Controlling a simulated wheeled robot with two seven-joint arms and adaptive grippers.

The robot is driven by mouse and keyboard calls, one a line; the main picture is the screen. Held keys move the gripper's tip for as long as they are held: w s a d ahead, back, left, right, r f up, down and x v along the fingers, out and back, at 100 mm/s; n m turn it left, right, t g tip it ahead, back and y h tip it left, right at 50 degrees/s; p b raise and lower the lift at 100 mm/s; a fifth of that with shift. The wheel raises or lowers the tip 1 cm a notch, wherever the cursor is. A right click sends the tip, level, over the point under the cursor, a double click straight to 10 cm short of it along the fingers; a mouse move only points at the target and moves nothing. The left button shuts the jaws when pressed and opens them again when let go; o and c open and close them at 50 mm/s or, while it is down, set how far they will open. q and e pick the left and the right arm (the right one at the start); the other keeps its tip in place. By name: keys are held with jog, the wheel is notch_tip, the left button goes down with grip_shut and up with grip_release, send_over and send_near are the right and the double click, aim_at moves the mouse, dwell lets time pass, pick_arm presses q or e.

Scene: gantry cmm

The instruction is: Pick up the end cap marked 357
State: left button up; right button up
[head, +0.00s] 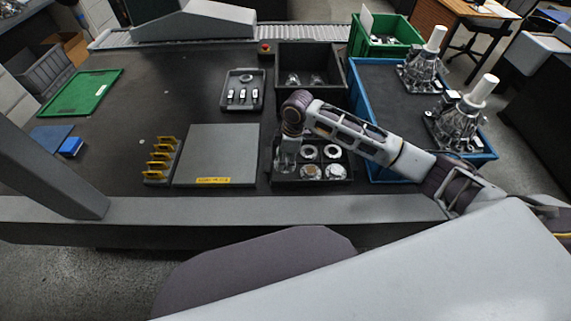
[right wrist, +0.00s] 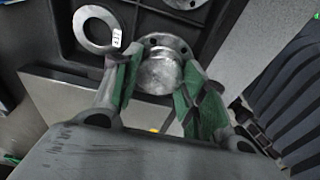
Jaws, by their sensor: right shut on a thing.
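A dark tray (head: 312,182) at the front of the table holds several round metal parts. My right gripper (head: 284,163) reaches down at the tray's left end. In the right wrist view its green-padded fingers (right wrist: 160,84) are shut on a silver flanged end cap (right wrist: 158,70), one on each side. No marking shows on this cap, so I cannot tell whether it is 357. A flat metal ring (right wrist: 90,30) with a small white label lies beside it, apart from the fingers; the label is too blurred to read. My left gripper is not in view.
A grey plate (head: 218,150) and a rack with yellow clips (head: 160,160) stand left of the tray. A dark bin (head: 312,90) is behind it. A blue-rimmed tray (head: 375,70) with two large castings is to the right.

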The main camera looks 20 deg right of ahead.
jog(key=shift+r, duration=2.15)
jog(key=shift+a, duration=0.1)
